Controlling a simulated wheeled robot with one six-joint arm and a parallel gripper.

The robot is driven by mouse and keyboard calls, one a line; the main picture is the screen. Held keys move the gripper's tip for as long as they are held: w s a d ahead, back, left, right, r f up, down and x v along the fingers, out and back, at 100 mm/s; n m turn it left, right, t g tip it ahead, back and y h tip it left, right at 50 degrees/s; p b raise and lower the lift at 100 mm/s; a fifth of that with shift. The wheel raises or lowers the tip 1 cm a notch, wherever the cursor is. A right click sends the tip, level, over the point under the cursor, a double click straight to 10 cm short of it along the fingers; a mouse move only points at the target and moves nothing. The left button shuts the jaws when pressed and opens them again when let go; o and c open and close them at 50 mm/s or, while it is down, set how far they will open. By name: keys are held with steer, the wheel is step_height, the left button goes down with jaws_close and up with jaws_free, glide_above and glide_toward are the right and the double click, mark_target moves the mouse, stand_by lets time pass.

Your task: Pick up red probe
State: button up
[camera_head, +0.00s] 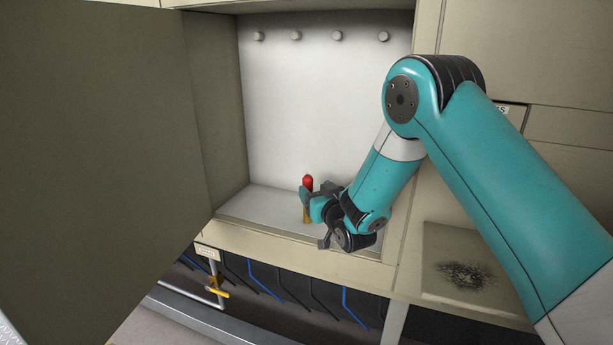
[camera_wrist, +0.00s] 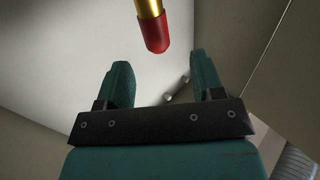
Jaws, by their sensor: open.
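The red probe (camera_head: 308,182) has a red tip and a brass-coloured body. It stands upright on the floor of an open cabinet, near its front. In the wrist view the probe (camera_wrist: 154,28) shows at the top, between and beyond the two finger lines. My gripper (camera_head: 307,196) is at the probe in the head view, its fingers partly covering the probe's body. In the wrist view my gripper (camera_wrist: 158,72) has its fingers wide apart with nothing held between them. Whether a finger touches the probe cannot be told.
The cabinet floor (camera_head: 255,205) around the probe is bare. Several round knobs (camera_head: 337,35) are on the back wall. An open door (camera_head: 90,150) stands at the left. Below are blue and dark hoses (camera_head: 265,280) and a yellow-handled valve (camera_head: 216,287). A tray with dark powder (camera_head: 465,275) is at right.

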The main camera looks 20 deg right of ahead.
steer(key=w, duration=0.3)
steer(key=shift+a+f, duration=0.15)
steer(key=shift+a, duration=0.15)
steer(key=shift+w+a+f, duration=0.1)
steer(key=shift+w+a, duration=0.05)
steer(key=shift+w, duration=2.45)
steer(key=c, duration=1)
steer(key=shift+c, duration=0.2)
step_height(320, 180, up, 20)
glide_above(305, 178)
steer(key=w, duration=0.3)
steer(key=shift+s+d+p, duration=0.25)
steer(key=shift+d+p, duration=0.05)
steer(key=shift+p, duration=0.05)
